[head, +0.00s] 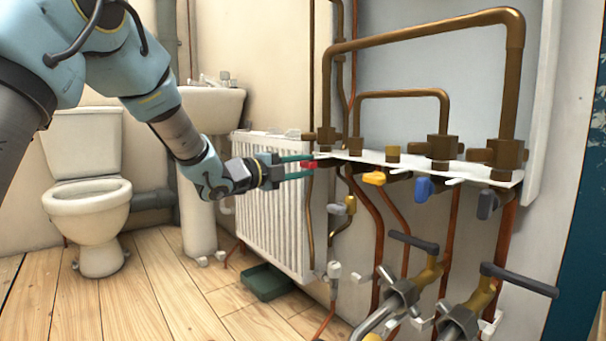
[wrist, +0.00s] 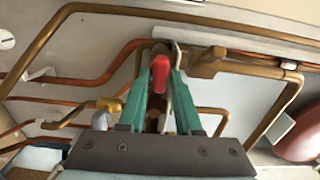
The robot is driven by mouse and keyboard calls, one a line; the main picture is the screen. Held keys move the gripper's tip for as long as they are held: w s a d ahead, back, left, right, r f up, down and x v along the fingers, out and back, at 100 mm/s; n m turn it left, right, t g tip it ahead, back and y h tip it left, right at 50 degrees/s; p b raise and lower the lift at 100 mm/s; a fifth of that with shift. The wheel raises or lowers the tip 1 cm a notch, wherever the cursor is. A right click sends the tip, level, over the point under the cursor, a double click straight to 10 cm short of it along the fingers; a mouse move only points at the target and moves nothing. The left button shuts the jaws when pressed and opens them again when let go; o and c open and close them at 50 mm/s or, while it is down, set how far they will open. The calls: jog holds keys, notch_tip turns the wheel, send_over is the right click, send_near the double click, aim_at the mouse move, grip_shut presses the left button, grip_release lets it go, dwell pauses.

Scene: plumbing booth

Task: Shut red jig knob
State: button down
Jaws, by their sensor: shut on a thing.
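The red jig knob (head: 309,165) sits at the left end of the white jig shelf (head: 400,162) in the head view. My gripper (head: 312,166) reaches it from the left, with one green finger above and one below it in the picture. In the wrist view the red knob (wrist: 160,70) shows between the tips of the two green fingers of my gripper (wrist: 162,80). The fingers are closed around the knob. The inner contact faces are partly hidden.
Yellow (head: 374,178), blue (head: 424,188) and grey (head: 487,204) knobs hang along the shelf to the right. Brass pipes (head: 430,40) rise above it. A white radiator (head: 265,200) stands below my wrist. Lever valves (head: 415,280) stick out at lower right.

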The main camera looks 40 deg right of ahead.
dwell(0.4)
jog(key=c, duration=0.8)
grip_release()
jog(key=shift+w+a, duration=0.1)
jog(key=shift+a, duration=0.4)
jog(key=shift+w+a+p, duration=0.2)
jog(key=shift+a+p, duration=1.65)
jog(key=shift+a, duration=3.05)
